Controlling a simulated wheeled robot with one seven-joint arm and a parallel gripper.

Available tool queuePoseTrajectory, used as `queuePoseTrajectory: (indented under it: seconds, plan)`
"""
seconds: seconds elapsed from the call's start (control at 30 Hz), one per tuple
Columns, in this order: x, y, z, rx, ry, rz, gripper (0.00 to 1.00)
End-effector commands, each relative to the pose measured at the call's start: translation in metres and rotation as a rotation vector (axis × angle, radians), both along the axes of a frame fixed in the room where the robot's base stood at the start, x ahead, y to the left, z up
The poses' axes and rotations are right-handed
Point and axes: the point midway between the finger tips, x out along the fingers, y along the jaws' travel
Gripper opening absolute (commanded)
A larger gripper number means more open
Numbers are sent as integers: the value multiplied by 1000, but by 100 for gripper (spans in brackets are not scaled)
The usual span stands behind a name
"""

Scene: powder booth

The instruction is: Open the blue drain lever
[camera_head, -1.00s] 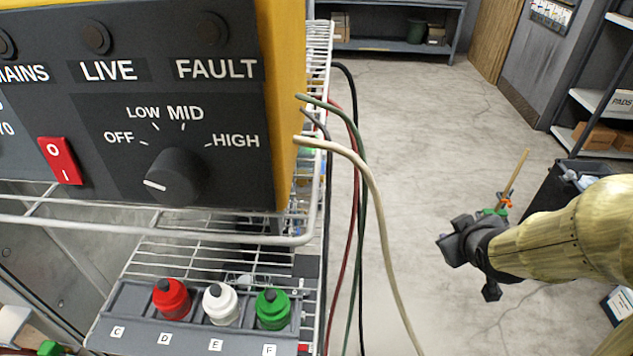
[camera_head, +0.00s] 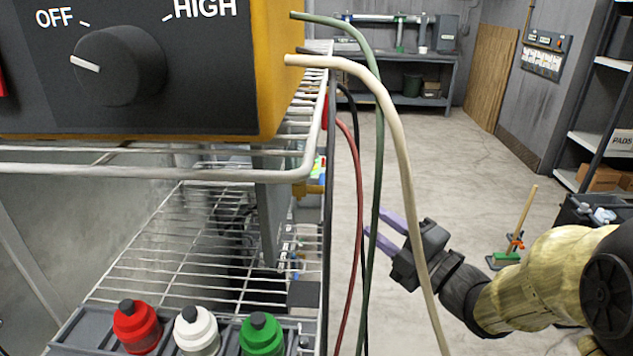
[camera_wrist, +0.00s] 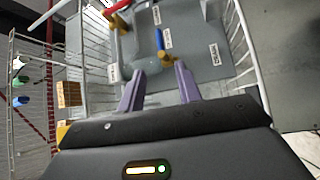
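A blue lever (camera_wrist: 159,40) stands on a brass valve fitting (camera_wrist: 166,59) in the wrist view, ahead of my gripper. It points away from my gripper, up the picture. My gripper (camera_wrist: 160,69) has two purple fingers spread apart with nothing gripped. The fitting shows between and just beyond the fingertips; I cannot tell the exact gap. In the head view my gripper (camera_head: 376,224) is right of the wire shelf, partly behind hanging cables. The blue lever cannot be made out in the head view.
Wire shelving (camera_head: 185,250) with red, white and green capped bottles stands at left. Cables (camera_head: 405,180) hang between the shelf and my arm. Floor (camera_head: 440,135) beyond is clear.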

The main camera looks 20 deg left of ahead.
Motion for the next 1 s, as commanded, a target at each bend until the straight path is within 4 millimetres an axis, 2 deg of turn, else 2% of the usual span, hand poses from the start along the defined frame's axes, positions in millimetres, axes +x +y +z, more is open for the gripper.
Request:
queuePoseTrajectory:
  seconds: [0.17, 0.37, 1.0]
  plan:
    - [2, 3, 1, 0, 2, 0, 34]
    - [13, 19, 4, 0, 3, -2, 34]
    - [72, 116, 19, 1, 3, 1, 34]
